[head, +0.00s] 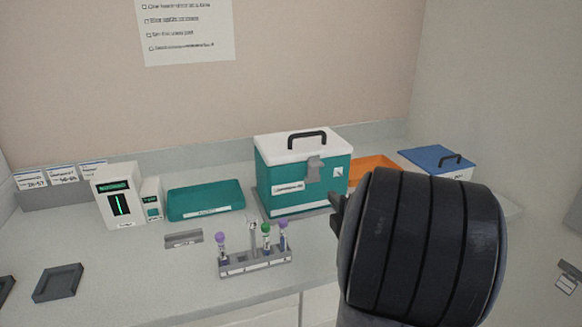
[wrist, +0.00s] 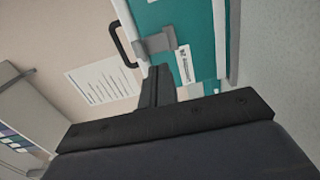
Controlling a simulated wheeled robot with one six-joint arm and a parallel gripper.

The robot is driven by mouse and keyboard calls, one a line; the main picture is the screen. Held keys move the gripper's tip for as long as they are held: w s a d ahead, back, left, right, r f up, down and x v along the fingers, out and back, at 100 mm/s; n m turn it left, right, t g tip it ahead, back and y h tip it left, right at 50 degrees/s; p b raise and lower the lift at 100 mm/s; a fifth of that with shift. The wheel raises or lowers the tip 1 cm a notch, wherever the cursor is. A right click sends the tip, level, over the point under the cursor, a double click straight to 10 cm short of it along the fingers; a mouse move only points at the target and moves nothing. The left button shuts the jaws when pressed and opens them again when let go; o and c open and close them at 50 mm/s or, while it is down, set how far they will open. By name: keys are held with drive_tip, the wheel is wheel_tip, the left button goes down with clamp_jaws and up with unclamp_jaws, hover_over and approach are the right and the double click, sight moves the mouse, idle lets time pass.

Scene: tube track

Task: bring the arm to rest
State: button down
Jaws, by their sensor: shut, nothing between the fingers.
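My gripper (head: 337,212) shows at the right of the head view, mostly hidden behind the big dark round part of my arm. In the wrist view my gripper's fingers (wrist: 158,84) are together with nothing between them. They point toward the teal cooler box (wrist: 195,18), which fills the upper middle of that view. In the head view the same cooler box (head: 305,185) stands with its white lid closed and its black handle up. My gripper is in front of its right side; I cannot tell the exact gap.
A grey rack (head: 256,264) holds several capped tubes in front of the cooler. A teal tray (head: 205,200), a white device (head: 118,197) and a dark square tray (head: 58,283) are to the left. An orange tray (head: 374,168) and a blue-lidded box (head: 437,160) stand behind my arm.

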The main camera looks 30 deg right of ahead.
sight(314, 174)
drive_tip(key=p+x, duration=0.1)
drive_tip(key=x, duration=0.8)
drive_tip(key=b+v, duration=0.1)
drive_tip(key=v, duration=0.8)
drive_tip(key=p+x, duration=0.1)
drive_tip(key=x, duration=0.8)
drive_tip(key=shift+w+p, duration=0.15)
drive_tip(key=shift+p, duration=0.15)
wheel_tip(314, 174, down, 4)
drive_tip(key=shift+f+b, duration=0.1)
drive_tip(key=shift+b, duration=0.9)
drive_tip(key=shift+s+f, duration=0.15)
drive_tip(key=shift+s, duration=0.25)
drive_tip(key=v, duration=0.8)
drive_tip(key=shift+p, duration=0.3)
drive_tip(key=shift+s+a, duration=0.1)
drive_tip(key=shift+s, duration=0.05)
drive_tip(key=shift+a, duration=0.1)
